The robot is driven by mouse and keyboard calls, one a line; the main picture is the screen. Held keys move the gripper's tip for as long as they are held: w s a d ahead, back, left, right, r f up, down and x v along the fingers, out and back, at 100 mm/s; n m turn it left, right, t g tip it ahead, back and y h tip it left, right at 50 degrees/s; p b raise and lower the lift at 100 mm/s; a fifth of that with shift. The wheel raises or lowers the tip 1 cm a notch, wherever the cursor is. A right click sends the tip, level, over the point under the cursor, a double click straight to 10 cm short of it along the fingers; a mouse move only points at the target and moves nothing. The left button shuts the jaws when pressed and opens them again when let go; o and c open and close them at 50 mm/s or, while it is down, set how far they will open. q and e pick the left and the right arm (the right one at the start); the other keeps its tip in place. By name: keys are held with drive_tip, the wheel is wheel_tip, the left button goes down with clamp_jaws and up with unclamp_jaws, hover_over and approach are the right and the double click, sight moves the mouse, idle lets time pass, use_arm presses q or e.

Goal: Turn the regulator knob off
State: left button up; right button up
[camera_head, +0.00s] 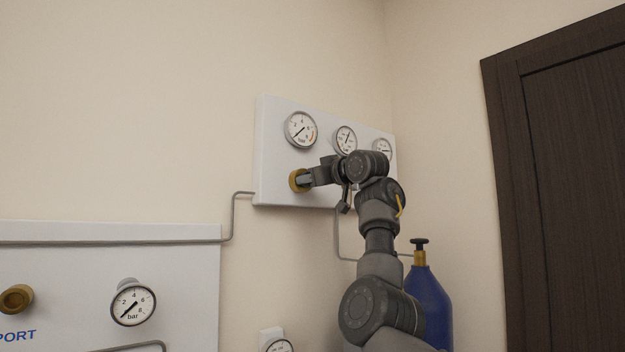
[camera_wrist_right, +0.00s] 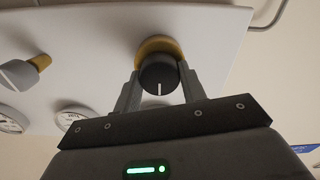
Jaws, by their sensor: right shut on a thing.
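The regulator knob (camera_wrist_right: 159,76) is a dark cap with a white line, in front of a brass-coloured collar on the white wall panel. In the head view its brass part (camera_head: 296,181) shows at the panel's lower left, under the left gauge. My right gripper (camera_head: 305,180) is at the knob, its fingers around it. In the right wrist view my right gripper (camera_wrist_right: 158,85) is shut on the knob, one finger on each side. The knob's white line points toward the gripper body. The left gripper is not in view.
The white panel (camera_head: 277,135) carries three round gauges; the left gauge (camera_head: 301,130) is clear of my arm. A second knob (camera_wrist_right: 25,72) sits beside it. A blue cylinder (camera_head: 432,300) stands right of my arm. A lower panel (camera_head: 190,285) is at left, a dark door (camera_head: 575,150) at right.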

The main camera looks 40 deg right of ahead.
drive_tip(key=o, duration=1)
drive_tip(key=shift+f, duration=0.1)
drive_tip(key=s+b, duration=0.6)
drive_tip(key=s, duration=0.4)
drive_tip(key=shift+s+a+b, duration=0.1)
drive_tip(key=shift+s+b, duration=0.25)
drive_tip(key=shift+s, duration=0.05)
